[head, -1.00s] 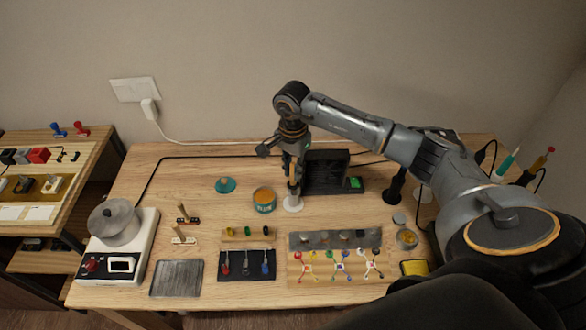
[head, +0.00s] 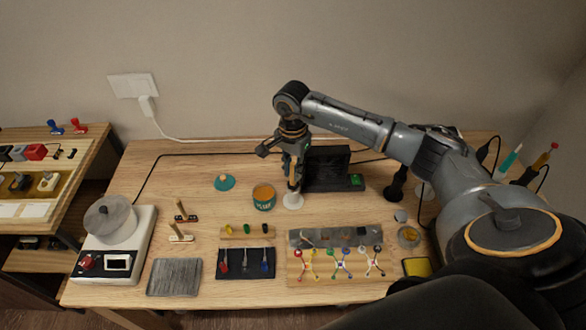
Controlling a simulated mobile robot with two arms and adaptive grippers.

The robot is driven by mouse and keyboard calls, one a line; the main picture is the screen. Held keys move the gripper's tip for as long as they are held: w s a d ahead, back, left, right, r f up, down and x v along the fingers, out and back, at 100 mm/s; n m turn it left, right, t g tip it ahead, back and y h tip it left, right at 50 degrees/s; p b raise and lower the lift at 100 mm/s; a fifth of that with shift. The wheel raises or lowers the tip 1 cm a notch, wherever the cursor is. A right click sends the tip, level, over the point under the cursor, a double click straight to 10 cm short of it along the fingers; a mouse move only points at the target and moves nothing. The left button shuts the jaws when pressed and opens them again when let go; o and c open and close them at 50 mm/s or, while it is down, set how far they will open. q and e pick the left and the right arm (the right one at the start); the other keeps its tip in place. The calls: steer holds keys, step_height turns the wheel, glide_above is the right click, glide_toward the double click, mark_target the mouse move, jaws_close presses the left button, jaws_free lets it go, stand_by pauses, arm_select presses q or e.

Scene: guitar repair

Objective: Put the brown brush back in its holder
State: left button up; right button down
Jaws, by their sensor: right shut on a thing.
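My right gripper (head: 293,178) points down over the middle back of the table. It is shut on the brown brush (head: 293,186), of which only a small tan part shows below the fingers. The rest of the brush is hidden by the gripper. Directly under it is a small white round base (head: 292,202) on the tabletop, which looks like the holder. I cannot tell whether the brush touches it. My left gripper is not in view.
A teal glue can (head: 263,198) stands just left of the gripper, with a teal lid (head: 224,184) beyond it. A black box (head: 325,165) stands close behind right. Racks of small parts (head: 335,238) lie in front. Bare wood (head: 185,175) is free at the back left.

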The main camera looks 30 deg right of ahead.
steer(key=shift+f, duration=0.45)
steer(key=c, duration=0.6)
jaws_free()
steer(key=shift+r+p, duration=2.85)
steer(key=shift+r, duration=2.7)
